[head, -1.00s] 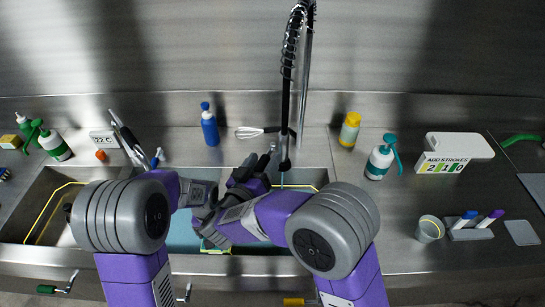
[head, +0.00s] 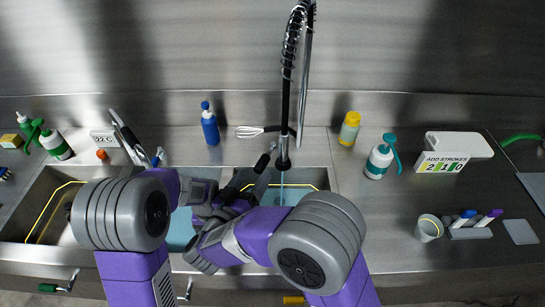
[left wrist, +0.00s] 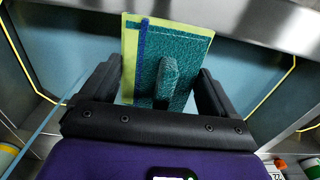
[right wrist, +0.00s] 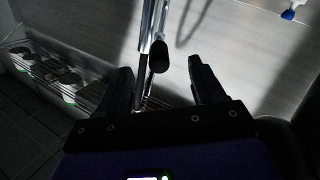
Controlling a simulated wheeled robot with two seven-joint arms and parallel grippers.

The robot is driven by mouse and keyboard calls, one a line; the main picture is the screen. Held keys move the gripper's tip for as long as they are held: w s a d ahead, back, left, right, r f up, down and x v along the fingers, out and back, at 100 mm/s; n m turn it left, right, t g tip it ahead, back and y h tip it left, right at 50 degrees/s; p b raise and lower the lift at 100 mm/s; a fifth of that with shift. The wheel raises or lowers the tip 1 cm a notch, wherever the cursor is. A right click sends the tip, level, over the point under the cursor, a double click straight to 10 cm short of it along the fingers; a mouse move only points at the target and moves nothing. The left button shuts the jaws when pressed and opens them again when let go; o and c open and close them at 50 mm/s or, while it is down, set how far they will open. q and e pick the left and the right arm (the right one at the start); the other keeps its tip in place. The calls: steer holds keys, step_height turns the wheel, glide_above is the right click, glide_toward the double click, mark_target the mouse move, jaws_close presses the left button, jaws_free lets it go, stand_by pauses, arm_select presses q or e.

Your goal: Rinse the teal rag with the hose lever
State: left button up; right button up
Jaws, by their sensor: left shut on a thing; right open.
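The teal rag (left wrist: 180,45), with a yellow-green edge and a blue stripe, shows in the left wrist view. My left gripper (left wrist: 158,78) is shut on a raised fold of it. In the head view my right wrist hides the rag. The hose lever's black grip (head: 262,163) hangs beside the spout; it also shows in the right wrist view (right wrist: 158,56). My right gripper (right wrist: 165,82) is open and empty, with the grip appearing beyond and between its fingers. Whether they touch is unclear. A thin pale-blue streak, like water, runs below the spout head (head: 283,160).
The double sink (head: 50,185) lies beneath my arms. A spray bottle (head: 379,158) and a cup (head: 429,228) stand right.

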steer(key=v, duration=0.5)
stand_by(0.6)
